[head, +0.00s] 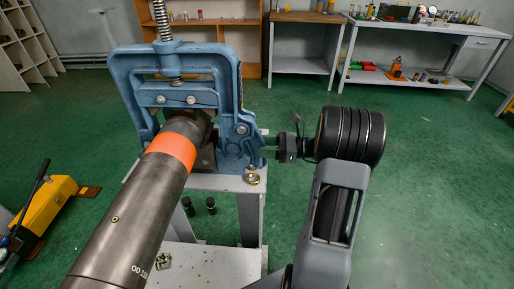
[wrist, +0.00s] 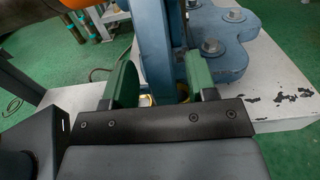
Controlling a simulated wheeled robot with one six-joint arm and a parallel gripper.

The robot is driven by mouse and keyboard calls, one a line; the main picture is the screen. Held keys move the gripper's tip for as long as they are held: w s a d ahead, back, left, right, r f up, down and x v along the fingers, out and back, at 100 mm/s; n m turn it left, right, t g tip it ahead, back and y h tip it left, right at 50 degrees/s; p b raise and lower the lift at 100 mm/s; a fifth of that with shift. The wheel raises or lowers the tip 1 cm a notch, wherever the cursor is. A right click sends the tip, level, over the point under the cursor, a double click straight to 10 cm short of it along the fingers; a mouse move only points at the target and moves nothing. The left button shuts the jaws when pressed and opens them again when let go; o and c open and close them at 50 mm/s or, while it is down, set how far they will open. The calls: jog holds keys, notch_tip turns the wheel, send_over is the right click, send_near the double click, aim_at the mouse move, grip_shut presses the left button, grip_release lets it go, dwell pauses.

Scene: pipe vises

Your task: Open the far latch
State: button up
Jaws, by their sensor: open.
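The blue pipe vise (head: 172,62) stands on a grey stand, with a threaded screw on top and the dark pipe (head: 137,208) with an orange band running through it toward me. Its right-hand side, with bolts and a latch-like lower part (head: 238,133), faces my gripper (head: 270,147). I cannot make out the latch's exact shape or whether it is fastened. In the wrist view my gripper (wrist: 158,80) has its two green fingers apart, with a blue upright of the vise (wrist: 155,45) in line between them. I cannot tell whether they touch it.
A brass-coloured piece (head: 253,179) sits at the stand's right edge. The white stand top (wrist: 270,103) has chipped paint. A yellow pump-like tool (head: 45,210) is on the floor at left. Benches (head: 420,30) stand at the back. Green floor is free at right.

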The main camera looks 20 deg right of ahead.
aim_at(257, 146)
jog(key=shift+x, duration=1.55)
grip_shut()
